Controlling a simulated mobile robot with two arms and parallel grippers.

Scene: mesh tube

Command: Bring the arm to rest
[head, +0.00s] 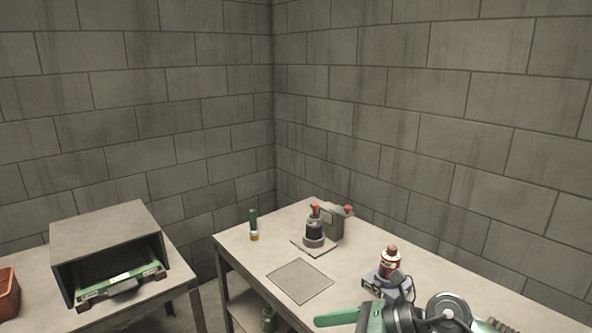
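My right arm (445,312) comes in at the lower right edge, over the right-hand table (352,262). Its gripper (345,318) shows green parts, one long finger-like piece pointing left over the table's front part. The frame's bottom edge cuts it off, so I cannot tell if it is open or shut. I see nothing held in it. My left gripper is out of view.
A device with a red-capped dark cylinder (314,232), a green tube (253,222), a flat grey plate (300,280) and a red-and-white bottle on a blue-grey device (390,262) stand on the table. Left, an open grey box (105,228) holds a green-edged tray (118,287) beside an orange bin (7,293).

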